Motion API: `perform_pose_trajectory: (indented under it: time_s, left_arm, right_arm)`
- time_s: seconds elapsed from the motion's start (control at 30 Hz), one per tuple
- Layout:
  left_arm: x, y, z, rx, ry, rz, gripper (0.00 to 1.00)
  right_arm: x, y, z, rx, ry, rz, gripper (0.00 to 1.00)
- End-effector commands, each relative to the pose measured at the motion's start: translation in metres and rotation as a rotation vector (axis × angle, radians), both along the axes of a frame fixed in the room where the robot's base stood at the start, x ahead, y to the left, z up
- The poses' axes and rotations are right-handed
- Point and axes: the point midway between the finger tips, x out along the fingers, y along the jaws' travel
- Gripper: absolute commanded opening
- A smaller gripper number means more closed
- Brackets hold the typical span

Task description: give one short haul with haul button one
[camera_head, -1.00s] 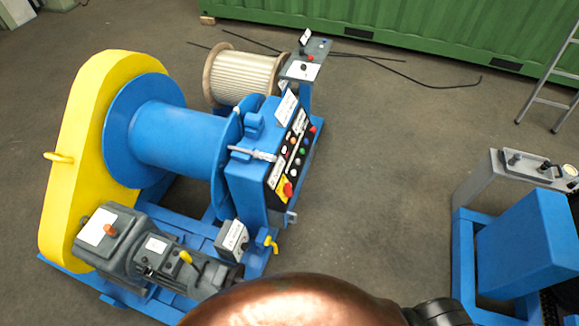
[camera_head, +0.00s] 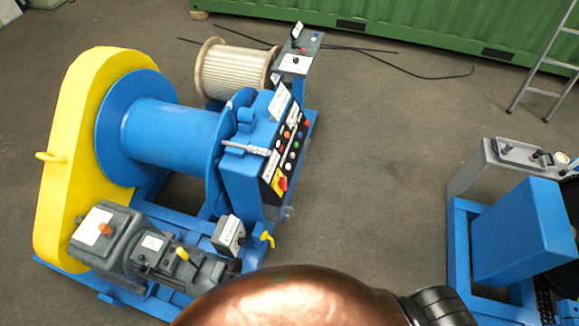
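The blue winch drum (camera_head: 172,138) stands at the left, with a yellow guard (camera_head: 88,150) on its left side. A blue control box (camera_head: 247,165) stands at the drum's right end. Its black panel (camera_head: 284,158) carries several coloured buttons and a red knob on a yellow plate (camera_head: 281,183). The button labels are too small to read, so I cannot tell which is haul button one. A copper-coloured rounded part and a dark joint at the bottom edge appear to be mine. Neither of my grippers shows.
A rope reel (camera_head: 233,72) and a small grey control stand (camera_head: 299,55) are behind the winch. A blue machine (camera_head: 522,235) with a grey top stands at the right. A ladder (camera_head: 545,85) and green container (camera_head: 420,25) are at the back. The floor between the machines is clear.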

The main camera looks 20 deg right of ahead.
Motion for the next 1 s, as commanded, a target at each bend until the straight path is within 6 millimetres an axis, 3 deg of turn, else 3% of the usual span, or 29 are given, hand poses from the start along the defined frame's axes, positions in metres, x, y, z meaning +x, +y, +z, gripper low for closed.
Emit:
perform_pose_trajectory:
  time_s: [0.13,1.0]
  left_arm:
    - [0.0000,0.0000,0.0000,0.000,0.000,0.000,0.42]
    - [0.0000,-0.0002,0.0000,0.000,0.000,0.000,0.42]
  right_arm:
    - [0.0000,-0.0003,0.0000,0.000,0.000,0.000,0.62]
    - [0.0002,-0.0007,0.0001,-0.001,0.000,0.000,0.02]
